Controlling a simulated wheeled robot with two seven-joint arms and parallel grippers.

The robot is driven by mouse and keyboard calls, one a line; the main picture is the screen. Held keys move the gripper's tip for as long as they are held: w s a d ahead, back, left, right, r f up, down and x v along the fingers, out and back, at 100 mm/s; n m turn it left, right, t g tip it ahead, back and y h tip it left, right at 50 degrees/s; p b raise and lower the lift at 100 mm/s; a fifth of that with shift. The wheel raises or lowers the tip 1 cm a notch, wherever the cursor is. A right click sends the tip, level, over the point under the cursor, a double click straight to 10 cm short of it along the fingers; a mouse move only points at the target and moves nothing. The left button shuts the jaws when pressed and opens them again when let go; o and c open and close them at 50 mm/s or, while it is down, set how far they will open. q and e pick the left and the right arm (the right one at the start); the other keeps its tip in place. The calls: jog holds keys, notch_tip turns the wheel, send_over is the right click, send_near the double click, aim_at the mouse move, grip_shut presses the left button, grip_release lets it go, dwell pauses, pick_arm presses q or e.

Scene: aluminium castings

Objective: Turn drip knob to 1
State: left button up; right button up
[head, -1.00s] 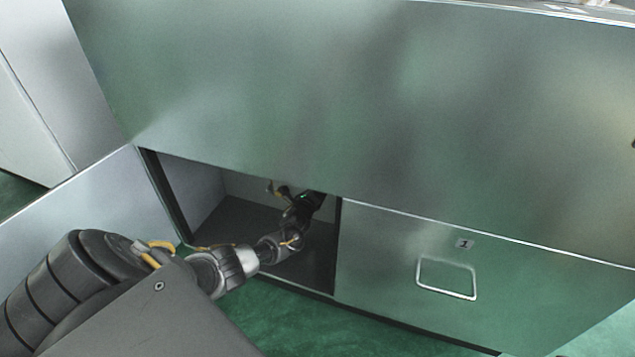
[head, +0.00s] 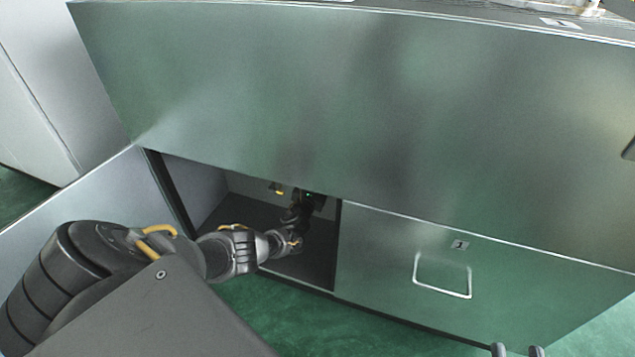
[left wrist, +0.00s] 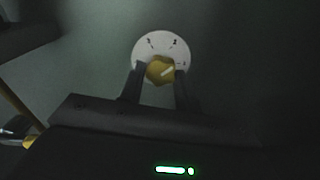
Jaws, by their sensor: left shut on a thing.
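In the left wrist view a yellow knob (left wrist: 158,72) sits at the centre of a round white dial (left wrist: 150,45) with small dark numbers on its rim. A pale line on the knob points up and right, towards the side of the dial marked 2 and 1; the exact setting is hard to read. My left gripper (left wrist: 160,69) is shut on the knob, one finger on each side. In the head view my left arm reaches into the open cabinet, and the knob is hidden there. My right gripper (head: 517,350) shows only two fingertips at the bottom edge, apart with nothing between them.
The cabinet opening (head: 225,205) is low, under a large metal panel (head: 330,100). An open door (head: 105,195) stands at its left. A closed door (head: 400,265) with a metal handle (head: 442,293) bounds it on the right. Green floor (head: 290,325) lies in front.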

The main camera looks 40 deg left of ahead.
pick_arm(q)
jog(key=shift+a+m+p, duration=0.15)
jog(key=shift+m+p, duration=0.4)
jog(key=shift+m, duration=3.25)
pick_arm(e)
jog(key=shift+w+d+f+m+g+h, duration=0.1)
jog(key=shift+w+d+f+g+h, duration=0.1)
jog(key=shift+f+g+h, duration=0.3)
jog(key=shift+w+d+f+m+g+h, duration=0.1)
jog(key=shift+w+d+f+g+h, duration=0.15)
jog(key=shift+f, duration=0.45)
jog(key=shift+w+d+f+m+g+h, duration=0.15)
jog(key=shift+f+g+h, duration=0.1)
jog(key=shift+f+h, duration=0.3)
pick_arm(q)
jog(key=shift+s+m, duration=0.1)
jog(key=shift+m, duration=0.2)
pick_arm(e)
jog(key=shift+f, duration=0.2)
pick_arm(q)
jog(key=o, duration=1)
